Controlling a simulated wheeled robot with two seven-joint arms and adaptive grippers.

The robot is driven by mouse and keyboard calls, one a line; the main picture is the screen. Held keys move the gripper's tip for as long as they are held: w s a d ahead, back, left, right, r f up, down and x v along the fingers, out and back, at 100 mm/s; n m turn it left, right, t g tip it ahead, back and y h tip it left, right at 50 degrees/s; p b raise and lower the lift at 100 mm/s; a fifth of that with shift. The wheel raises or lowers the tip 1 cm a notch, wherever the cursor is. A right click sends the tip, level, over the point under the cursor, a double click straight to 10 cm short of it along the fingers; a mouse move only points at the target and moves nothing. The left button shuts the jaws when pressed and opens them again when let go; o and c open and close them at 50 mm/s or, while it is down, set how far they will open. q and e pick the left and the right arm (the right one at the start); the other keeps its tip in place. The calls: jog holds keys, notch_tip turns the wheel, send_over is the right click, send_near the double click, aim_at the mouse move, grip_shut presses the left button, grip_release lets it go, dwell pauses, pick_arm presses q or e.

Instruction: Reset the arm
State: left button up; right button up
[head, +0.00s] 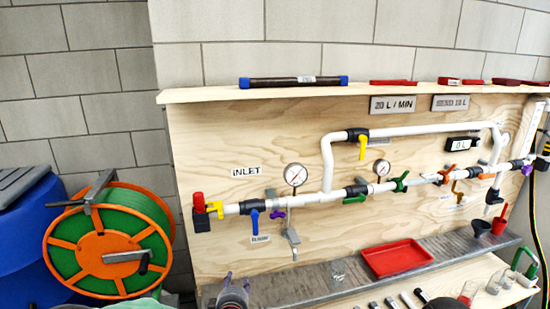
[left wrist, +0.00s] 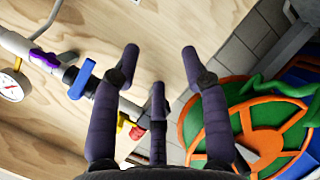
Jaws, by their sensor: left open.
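My left gripper (head: 233,287) shows at the bottom edge of the head view, in front of the grey shelf's left end. In the left wrist view its purple-grey fingers (left wrist: 159,68) are spread apart with nothing between them. They point at the plywood board (left wrist: 150,25), with the blue-handled valve (left wrist: 82,80) to their left and the orange-and-green hose reel (left wrist: 262,130) to their right. The red part at the pipe's inlet end (left wrist: 138,131) shows between the fingers.
The plywood board (head: 240,130) carries white pipe, gauges (head: 296,175) and coloured valves. The hose reel (head: 103,240) and a blue barrel (head: 30,240) stand at the left.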

pick_arm(q)
jog(key=s+d+f+m+g+h+p, duration=0.15)
jog(key=s+f+m+g, duration=0.3)
jog(key=s+f, duration=0.75)
jog(key=s+f+m+g+h+b, duration=0.15)
jog(key=s+f+m+g, duration=0.45)
jog(key=f, duration=0.9)
jog(key=s+d+f+g+h, duration=0.1)
jog(key=s+f, duration=0.1)
jog(key=s, duration=0.5)
jog(key=s+d+f+m+g+h+p, duration=0.1)
jog(key=s+f+g, duration=0.1)
jog(key=s, duration=0.5)
jog(key=shift+s+f, duration=0.4)
jog(key=shift+f, duration=0.2)
